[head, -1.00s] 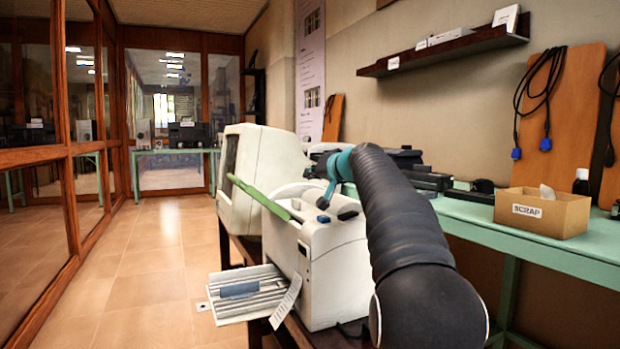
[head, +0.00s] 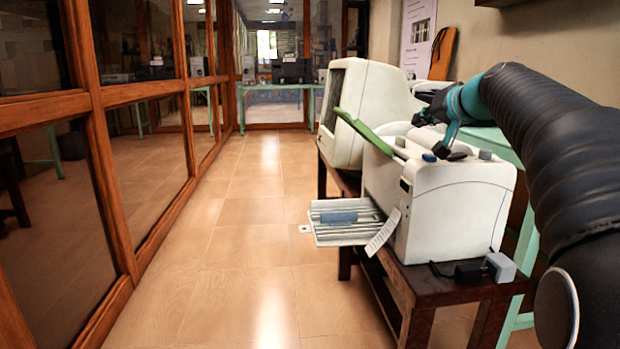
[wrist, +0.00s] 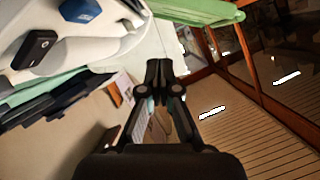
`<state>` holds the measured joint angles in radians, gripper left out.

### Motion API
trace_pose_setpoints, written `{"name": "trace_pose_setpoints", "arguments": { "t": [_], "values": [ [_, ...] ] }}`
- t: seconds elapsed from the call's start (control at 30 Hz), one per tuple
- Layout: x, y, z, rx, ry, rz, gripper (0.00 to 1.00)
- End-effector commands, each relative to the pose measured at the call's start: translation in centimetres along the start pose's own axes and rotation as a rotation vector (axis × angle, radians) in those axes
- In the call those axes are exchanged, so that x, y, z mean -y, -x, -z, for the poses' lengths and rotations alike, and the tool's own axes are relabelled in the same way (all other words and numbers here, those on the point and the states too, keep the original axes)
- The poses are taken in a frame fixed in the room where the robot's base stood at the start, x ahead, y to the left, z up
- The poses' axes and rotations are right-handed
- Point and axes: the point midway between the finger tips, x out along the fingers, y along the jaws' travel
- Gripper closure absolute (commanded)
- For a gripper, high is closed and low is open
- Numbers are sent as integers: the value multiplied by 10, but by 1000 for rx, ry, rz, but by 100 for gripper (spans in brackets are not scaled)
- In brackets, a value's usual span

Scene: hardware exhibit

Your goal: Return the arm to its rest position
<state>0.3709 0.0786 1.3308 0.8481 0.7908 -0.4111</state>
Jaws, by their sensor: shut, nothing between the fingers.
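My arm (head: 560,150) is black and ribbed with a teal wrist (head: 462,102).
The white printer (head: 450,200), with an open front tray (head: 345,232) and green flap (head: 365,130), stands on a dark wooden table (head: 440,290). A beige monitor (head: 370,105) stands behind it. A grey adapter (head: 500,267) lies in front. Tiled floor (head: 230,250) is clear at left, beside wood-framed glass.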

Motion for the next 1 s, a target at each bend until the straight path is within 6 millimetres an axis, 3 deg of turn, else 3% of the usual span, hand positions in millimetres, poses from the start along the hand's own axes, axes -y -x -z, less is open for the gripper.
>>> {"name": "trace_pose_setpoints", "arguments": {
  "t": [0.03, 0.1, 0.4, 0.57, 0.8, 1.0],
  "values": [
    [18, 14, -16, 44, 11, -11, 100],
    [30, 29, -46, 104, 24, -35, 100],
    [57, 106, -179, 344, 106, -146, 100],
    [54, 152, -254, 461, 166, -212, 100],
    [30, 214, -350, 596, 266, -305, 100],
    [13, 238, -390, 645, 314, -347, 100]
  ]
}}
